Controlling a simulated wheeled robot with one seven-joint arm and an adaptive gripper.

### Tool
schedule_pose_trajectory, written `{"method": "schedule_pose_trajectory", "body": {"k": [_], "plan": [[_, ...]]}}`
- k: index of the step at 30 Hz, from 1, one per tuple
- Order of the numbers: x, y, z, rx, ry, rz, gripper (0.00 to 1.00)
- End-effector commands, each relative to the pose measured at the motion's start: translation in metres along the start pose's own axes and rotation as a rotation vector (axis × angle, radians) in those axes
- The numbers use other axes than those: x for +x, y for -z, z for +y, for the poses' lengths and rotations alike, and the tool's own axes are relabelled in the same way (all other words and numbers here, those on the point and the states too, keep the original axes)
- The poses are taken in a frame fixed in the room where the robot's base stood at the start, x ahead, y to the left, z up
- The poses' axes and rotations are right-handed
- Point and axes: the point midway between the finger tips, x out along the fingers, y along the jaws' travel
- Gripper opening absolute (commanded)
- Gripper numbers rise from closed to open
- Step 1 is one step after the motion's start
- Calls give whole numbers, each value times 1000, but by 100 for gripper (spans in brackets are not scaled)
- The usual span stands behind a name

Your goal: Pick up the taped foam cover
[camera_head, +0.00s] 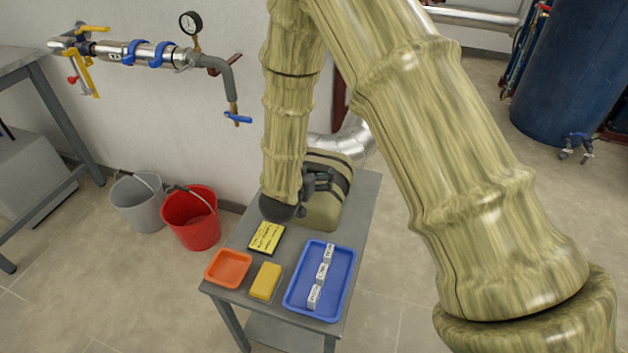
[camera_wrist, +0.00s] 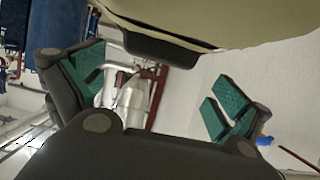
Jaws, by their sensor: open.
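The foam cover (camera_head: 323,208) is an olive, rounded block with dark bands of tape. It stands at the back of the small grey table, partly hidden by my arm and gripper. My gripper (camera_head: 318,182) is at the cover's left side in the head view; whether it touches cannot be told. In the wrist view my gripper (camera_wrist: 155,92) has its two teal-padded fingers spread wide with nothing between them. The cover (camera_wrist: 225,12) fills the top edge of that view, with a dark band along it.
On the grey table (camera_head: 262,222) are a yellow-and-black card (camera_head: 266,237), an orange tray (camera_head: 228,268), a yellow block (camera_head: 265,281) and a blue tray (camera_head: 345,262) with small labelled pieces. Red (camera_head: 192,222) and grey (camera_head: 138,204) buckets stand left. Pipework runs along the wall behind.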

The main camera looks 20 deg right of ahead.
Motion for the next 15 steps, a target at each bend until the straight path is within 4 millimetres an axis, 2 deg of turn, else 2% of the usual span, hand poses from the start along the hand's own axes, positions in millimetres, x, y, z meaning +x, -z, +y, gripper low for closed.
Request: {"method": "schedule_pose_trajectory", "body": {"k": [5, 15], "plan": [[9, 0, -1, 0, 1, 0, 100], [49, -4, -1, 0, 3, 0, 100]]}}
